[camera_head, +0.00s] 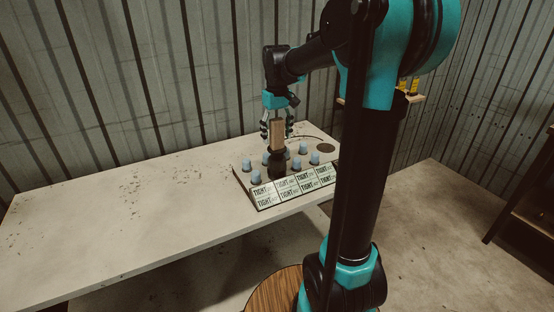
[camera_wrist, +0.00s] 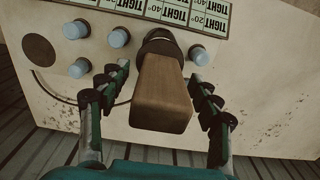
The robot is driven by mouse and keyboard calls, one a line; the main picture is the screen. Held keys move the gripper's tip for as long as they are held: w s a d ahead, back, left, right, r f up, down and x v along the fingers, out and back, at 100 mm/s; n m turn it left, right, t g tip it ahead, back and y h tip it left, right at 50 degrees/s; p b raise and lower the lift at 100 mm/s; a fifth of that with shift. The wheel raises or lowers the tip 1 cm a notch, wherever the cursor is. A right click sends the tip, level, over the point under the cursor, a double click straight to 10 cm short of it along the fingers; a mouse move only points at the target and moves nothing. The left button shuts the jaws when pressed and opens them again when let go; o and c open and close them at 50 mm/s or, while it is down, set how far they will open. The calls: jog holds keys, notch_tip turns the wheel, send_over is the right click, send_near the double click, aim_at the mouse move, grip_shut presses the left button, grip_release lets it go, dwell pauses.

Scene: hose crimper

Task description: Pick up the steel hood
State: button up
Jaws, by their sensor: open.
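A dark, round-based piece with a light wooden block handle, which I take for the steel hood (camera_head: 277,165), stands upright on a panel on the table. In the wrist view, the hood's wooden handle (camera_wrist: 162,95) fills the middle, with its dark collar beyond. My gripper (camera_head: 277,136) is over it from above, open, with a finger on each side of the handle. In the wrist view my gripper (camera_wrist: 160,76) shows gaps between both fingers and the wood. The hood's lower part is partly hidden by the handle in that view.
The panel (camera_head: 245,180) carries several pale blue knobs (camera_head: 257,177) close around the hood, and a row of "TIGHT" labels (camera_head: 300,183) along its front. A dark disc (camera_head: 326,148) lies at its back right. The table's left part (camera_head: 120,215) is clear. A corrugated wall stands behind.

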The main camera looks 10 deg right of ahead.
grip_shut()
jog(key=shift+r, duration=0.1)
dwell(0.5)
